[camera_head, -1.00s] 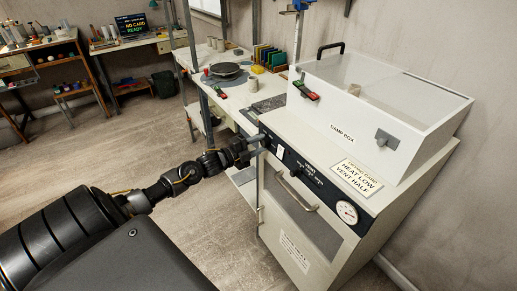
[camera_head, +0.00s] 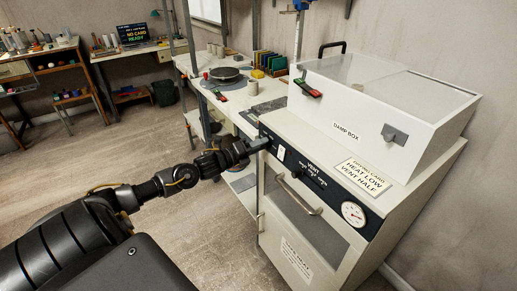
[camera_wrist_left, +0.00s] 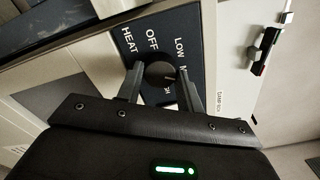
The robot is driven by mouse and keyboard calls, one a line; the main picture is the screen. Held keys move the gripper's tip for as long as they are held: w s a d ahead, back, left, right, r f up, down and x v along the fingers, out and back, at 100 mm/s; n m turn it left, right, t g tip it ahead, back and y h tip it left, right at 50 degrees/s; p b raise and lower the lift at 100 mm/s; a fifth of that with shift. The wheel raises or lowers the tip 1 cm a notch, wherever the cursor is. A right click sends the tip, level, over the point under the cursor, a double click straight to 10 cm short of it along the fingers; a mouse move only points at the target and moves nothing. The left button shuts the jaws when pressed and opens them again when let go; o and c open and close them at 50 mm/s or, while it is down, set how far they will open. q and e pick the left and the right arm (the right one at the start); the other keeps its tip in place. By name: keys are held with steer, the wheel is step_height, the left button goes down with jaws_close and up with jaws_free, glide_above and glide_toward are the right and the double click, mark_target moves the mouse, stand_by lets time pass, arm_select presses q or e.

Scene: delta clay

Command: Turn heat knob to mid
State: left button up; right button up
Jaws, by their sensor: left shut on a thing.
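The heat knob (camera_wrist_left: 160,76) is a dark round knob on the dark control panel (camera_wrist_left: 188,35), seen in the left wrist view. Around it are the words HEAT, OFF and LOW; further lettering is partly hidden by the knob and fingers. My left gripper (camera_wrist_left: 161,84) has one finger on each side of the knob and is shut on it. In the head view my left gripper (camera_head: 264,142) is at the left end of the cabinet's front panel and hides the knob. The knob's exact setting cannot be read. My right gripper is not in view.
A VENT control (camera_head: 311,171) and a round gauge (camera_head: 353,213) are farther right on the panel. A bar handle (camera_head: 299,194) sticks out below. A card (camera_head: 363,177) reads HEAT LOW, VENT HALF. The white damp box (camera_head: 385,105) stands on top. Open floor lies left.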

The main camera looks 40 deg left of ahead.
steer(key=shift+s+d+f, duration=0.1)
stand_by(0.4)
arm_select(q)
steer(key=o, duration=1)
steer(key=v, duration=1)
steer(key=shift+s, duration=0.4)
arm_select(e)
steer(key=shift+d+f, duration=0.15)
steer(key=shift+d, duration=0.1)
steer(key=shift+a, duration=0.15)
